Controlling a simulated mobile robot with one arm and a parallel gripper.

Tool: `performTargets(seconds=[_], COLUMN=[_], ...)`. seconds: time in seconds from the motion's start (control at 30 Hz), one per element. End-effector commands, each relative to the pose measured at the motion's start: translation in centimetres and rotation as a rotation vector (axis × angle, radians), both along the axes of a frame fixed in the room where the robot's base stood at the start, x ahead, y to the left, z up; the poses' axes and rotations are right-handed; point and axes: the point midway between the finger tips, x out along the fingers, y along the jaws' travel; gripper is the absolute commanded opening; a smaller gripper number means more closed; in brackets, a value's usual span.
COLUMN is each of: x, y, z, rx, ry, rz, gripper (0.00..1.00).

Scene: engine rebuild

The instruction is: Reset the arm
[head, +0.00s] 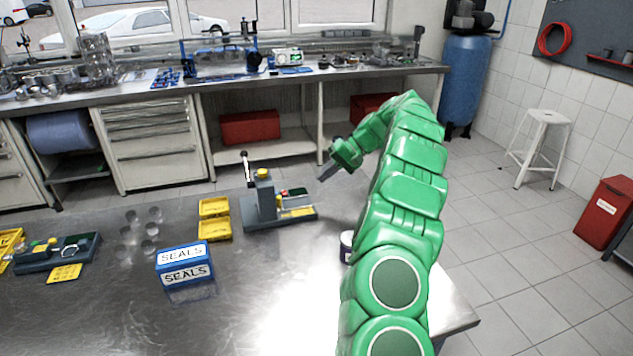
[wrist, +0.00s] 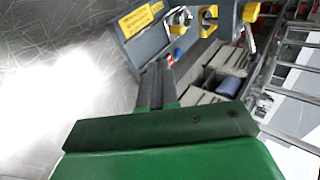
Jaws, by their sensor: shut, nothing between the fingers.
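My green arm rises from the front right of the metal table and bends over to the left in the head view. My gripper (head: 327,172) is shut and empty, held in the air just right of a grey press-like fixture (head: 262,205) with a yellow top and an upright lever. In the wrist view the shut fingers of my gripper (wrist: 157,88) point toward a grey device (wrist: 142,30) with yellow labels and yellow clamps. I cannot tell whether the fingers touch anything there.
On the table (head: 110,310) stand a blue SEALS box (head: 184,265), yellow trays (head: 214,218), several clear cylinders (head: 150,230) and a grey fixture (head: 60,252) at left. The table's front middle is clear.

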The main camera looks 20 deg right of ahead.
Motion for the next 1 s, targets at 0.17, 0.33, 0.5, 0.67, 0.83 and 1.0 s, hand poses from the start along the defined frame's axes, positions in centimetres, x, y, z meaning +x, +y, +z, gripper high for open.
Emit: performTargets(seconds=[0.17, 0.33, 0.5, 0.67, 0.83, 1.0], x=[-0.1, -0.5, -2.0, -4.1, -6.8, -9.8], y=[-0.4, 0.4, 3.1, 6.1, 9.0, 11.6], z=[0.4, 1.1, 3.1, 5.3, 7.3, 9.0], rx=[0.000, 0.001, -0.001, -0.012, -0.033, -0.064], ry=[0.001, 0.003, 0.015, 0.032, 0.052, 0.066], rz=[0.001, 0.009, 0.038, 0.075, 0.112, 0.145], gripper=[0.00, 0.00, 0.00, 0.00, 0.00, 0.00])
